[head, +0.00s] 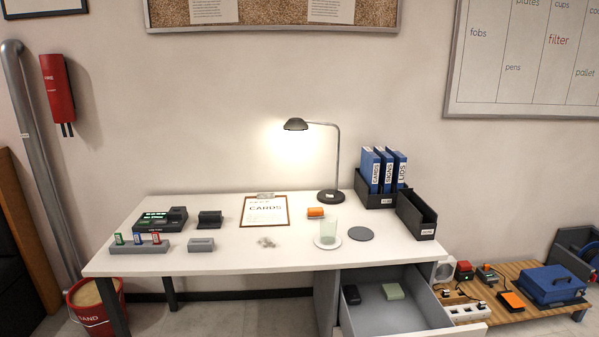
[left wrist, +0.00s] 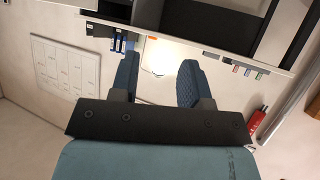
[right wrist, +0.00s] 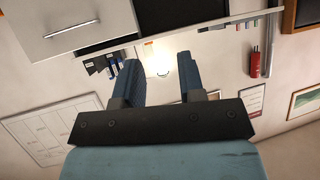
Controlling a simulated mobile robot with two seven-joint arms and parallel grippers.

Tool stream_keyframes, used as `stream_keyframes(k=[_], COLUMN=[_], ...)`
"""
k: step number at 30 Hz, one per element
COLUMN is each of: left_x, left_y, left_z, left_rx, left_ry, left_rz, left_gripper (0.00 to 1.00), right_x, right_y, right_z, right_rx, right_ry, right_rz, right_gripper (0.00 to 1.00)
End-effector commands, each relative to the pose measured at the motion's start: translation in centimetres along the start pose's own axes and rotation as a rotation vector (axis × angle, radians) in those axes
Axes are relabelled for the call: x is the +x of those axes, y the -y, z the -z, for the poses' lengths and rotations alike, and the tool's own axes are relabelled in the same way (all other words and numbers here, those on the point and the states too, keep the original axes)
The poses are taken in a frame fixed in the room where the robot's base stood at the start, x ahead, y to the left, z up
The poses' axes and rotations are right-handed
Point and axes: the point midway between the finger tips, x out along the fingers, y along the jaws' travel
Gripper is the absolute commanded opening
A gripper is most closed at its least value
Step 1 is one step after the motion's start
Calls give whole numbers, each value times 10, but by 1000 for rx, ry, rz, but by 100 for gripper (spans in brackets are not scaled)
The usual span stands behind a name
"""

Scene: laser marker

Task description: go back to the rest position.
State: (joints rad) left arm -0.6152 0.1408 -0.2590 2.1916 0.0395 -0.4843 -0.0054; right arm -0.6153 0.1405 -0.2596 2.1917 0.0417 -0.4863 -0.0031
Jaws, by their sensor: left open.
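Neither gripper shows in the head view. In the left wrist view my left gripper (left wrist: 157,68) has its two blue fingers apart, with nothing between them. In the right wrist view my right gripper (right wrist: 159,75) also has its blue fingers apart and empty. Both wrist views show the room upside down, with the desk far from the fingers. The white desk (head: 190,262) stands across the head view, clear of both arms.
On the desk are a clipboard (head: 265,212), a lamp (head: 331,196), a glass (head: 328,231), blue binders (head: 370,168) and small devices. A drawer (head: 388,318) stands open at the front. A low wooden bench (head: 515,310) is at right, a red bucket (head: 93,312) at left.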

Motion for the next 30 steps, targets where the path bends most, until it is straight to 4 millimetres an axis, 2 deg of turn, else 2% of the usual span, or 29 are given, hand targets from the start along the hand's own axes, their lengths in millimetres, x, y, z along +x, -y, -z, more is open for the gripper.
stream_keyframes(k=[1, 15, 21, 30], left_x=[-11, -69, -83, -84], left_y=[-1, 2, 4, 5], left_z=[18, 99, 114, 112], left_rx=[2, 27, 36, 38], left_ry=[7, 68, 85, 90], left_rz=[3, 36, 46, 49], left_gripper=[43, 43, 43, 43], right_x=[-11, -69, -83, -84], right_y=[1, -2, -4, -5], right_z=[19, 99, 114, 112], right_rx=[-3, -31, -40, -43], right_ry=[6, 66, 83, 88], right_rz=[-3, -38, -48, -50], right_gripper=[36, 36, 36, 36])
